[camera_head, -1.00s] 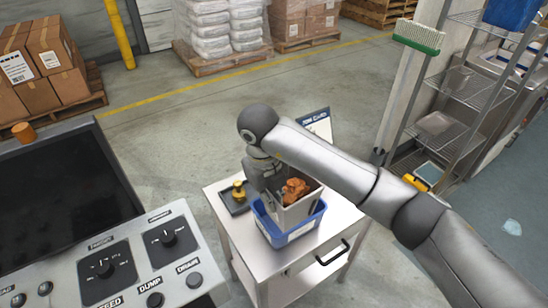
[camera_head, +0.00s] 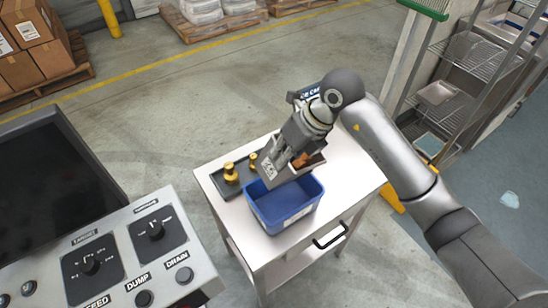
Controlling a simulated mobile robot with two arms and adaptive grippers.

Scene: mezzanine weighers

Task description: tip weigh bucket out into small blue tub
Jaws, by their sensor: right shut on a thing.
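The small blue tub (camera_head: 284,206) stands on the top of a metal cart (camera_head: 342,178). Its visible inside looks empty. My right gripper (camera_head: 292,158) comes in from the right and is shut on the weigh bucket (camera_head: 276,172), a grey metal container. The bucket is tilted above the back of the tub. Orange-brown pieces (camera_head: 303,160) show at its opening. The gripper hides part of the bucket, and I cannot tell whether the bucket touches the tub's rim. My left gripper is not in view.
Brass weights (camera_head: 231,173) stand on a dark tray (camera_head: 222,190) left of the tub. A control panel (camera_head: 118,255) with knobs and a dark screen fills the lower left. Wire shelving (camera_head: 470,95) stands at the right. A sign is partly hidden behind my arm.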

